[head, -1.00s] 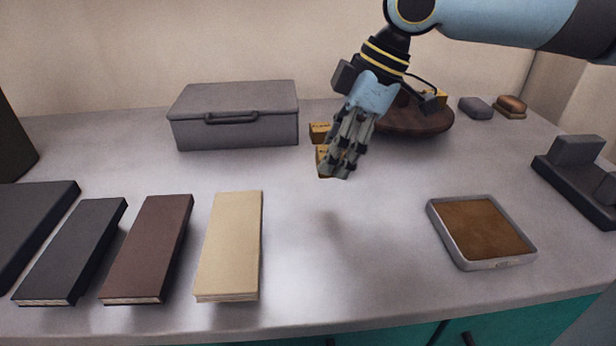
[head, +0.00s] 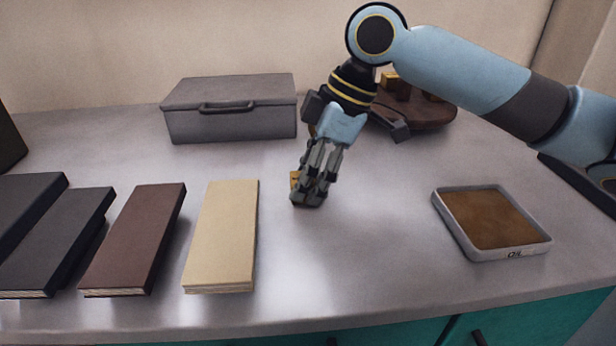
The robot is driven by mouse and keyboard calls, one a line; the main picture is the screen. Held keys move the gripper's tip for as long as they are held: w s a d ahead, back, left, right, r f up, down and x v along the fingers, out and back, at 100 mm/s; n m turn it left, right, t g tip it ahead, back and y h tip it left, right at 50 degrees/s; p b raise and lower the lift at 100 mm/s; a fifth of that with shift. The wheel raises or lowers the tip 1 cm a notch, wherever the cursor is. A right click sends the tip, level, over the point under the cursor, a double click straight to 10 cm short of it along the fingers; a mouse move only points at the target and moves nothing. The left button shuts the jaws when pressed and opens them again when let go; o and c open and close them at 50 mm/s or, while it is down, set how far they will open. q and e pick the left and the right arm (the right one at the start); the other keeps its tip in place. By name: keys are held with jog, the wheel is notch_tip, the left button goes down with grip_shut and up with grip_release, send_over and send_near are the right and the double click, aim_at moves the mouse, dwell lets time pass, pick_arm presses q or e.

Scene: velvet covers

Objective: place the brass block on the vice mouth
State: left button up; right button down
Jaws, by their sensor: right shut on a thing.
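My right gripper (head: 309,198) is shut on a brass block (head: 294,179). Only a small part of the block shows at the left of the fingers; the rest is hidden behind them. The gripper points down over the middle of the table, right of the cream book. I cannot tell how high the block is above the table. A dark vice-like thing (head: 579,184) stands at the far right edge. My right arm covers most of it, and its mouth is hidden. My left gripper is out of view.
A grey lidded case (head: 232,120) stands at the back left. A brown round board (head: 432,115) with brass pieces is at the back. Several books, including a cream one (head: 222,235), lie at the left. A grey oil tray (head: 513,253) is at front right.

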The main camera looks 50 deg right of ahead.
jog(key=shift+f, duration=0.1)
jog(key=c, duration=0.7)
grip_release()
